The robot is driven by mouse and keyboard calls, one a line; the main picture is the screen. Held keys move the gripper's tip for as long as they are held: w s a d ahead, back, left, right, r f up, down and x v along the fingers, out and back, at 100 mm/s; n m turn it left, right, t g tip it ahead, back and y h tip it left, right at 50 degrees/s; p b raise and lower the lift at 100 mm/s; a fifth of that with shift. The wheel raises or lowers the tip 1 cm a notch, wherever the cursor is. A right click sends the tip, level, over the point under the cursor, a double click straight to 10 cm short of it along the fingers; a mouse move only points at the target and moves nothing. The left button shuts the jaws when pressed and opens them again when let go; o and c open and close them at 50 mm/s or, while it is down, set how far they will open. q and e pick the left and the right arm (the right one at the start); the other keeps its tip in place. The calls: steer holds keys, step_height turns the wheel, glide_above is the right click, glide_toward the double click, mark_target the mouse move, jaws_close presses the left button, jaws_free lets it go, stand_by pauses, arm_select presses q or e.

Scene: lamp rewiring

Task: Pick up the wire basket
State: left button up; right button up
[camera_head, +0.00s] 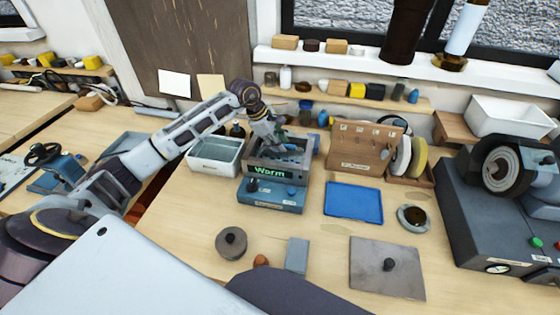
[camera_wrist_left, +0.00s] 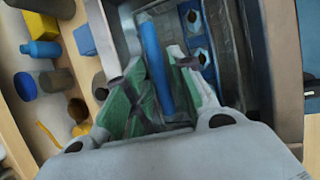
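The wire basket (camera_head: 290,156) sits inside a grey tank whose front reads "Warm" in green (camera_head: 275,173). In the left wrist view, its dark mesh (camera_wrist_left: 228,45) shows inside the metal tank walls, with a blue bar (camera_wrist_left: 154,55), seemingly its handle, above it. My left gripper (camera_head: 270,138) reaches down into the tank from above. In the left wrist view, its green-padded fingers (camera_wrist_left: 157,62) stand apart on either side of the blue bar, with a visible gap on the left side. The fingers hide part of the basket. My right gripper is not in view.
A white tub (camera_head: 215,152) stands left of the tank and a brown board (camera_head: 357,148) stands to its right. A blue tray (camera_head: 353,201), a grey plate (camera_head: 388,268) and a round weight (camera_head: 231,242) lie in front.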

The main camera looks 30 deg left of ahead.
arm_select(q)
steer(key=shift+w+d+f, duration=0.1)
steer(key=shift+f, duration=0.1)
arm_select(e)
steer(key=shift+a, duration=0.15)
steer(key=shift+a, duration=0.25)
arm_select(q)
jaws_close()
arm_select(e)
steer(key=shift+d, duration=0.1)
arm_select(q)
steer(key=shift+r, duration=0.1)
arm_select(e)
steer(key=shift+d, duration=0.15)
arm_select(q)
steer(key=shift+r, duration=0.1)
